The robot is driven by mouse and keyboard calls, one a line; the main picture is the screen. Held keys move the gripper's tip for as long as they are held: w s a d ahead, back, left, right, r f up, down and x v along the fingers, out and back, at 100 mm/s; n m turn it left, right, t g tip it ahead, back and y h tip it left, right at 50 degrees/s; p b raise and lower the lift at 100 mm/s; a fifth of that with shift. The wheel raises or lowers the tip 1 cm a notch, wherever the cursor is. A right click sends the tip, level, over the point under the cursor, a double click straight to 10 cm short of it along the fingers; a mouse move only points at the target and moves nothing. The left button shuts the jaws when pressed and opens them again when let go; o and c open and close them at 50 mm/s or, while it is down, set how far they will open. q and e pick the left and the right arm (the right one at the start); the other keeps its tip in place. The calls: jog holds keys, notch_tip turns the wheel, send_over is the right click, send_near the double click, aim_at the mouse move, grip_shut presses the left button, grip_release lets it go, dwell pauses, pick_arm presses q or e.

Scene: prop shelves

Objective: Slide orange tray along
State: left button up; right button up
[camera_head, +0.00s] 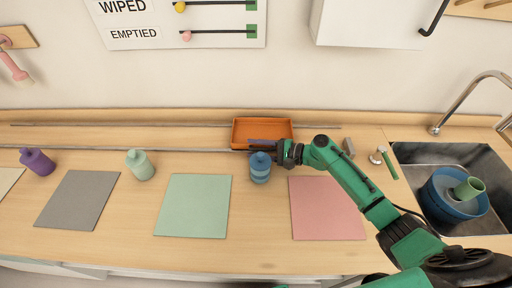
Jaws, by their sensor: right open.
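The orange tray (246,127) sits at the back of the wooden counter, between two thin rails. My right gripper (262,147) is open at the tray's front edge, its fingers pointing left. The fingers overlap the tray's front wall in the picture; I cannot tell whether they touch it. My left gripper is not in view.
Grey (78,199), mint (194,205) and pink (326,208) mats lie along the counter. The rails (110,149) run clear left of the tray. A sink (408,160) is at the right.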

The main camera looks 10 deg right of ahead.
jog(key=shift+w, duration=0.1)
grip_shut()
dwell(1.2)
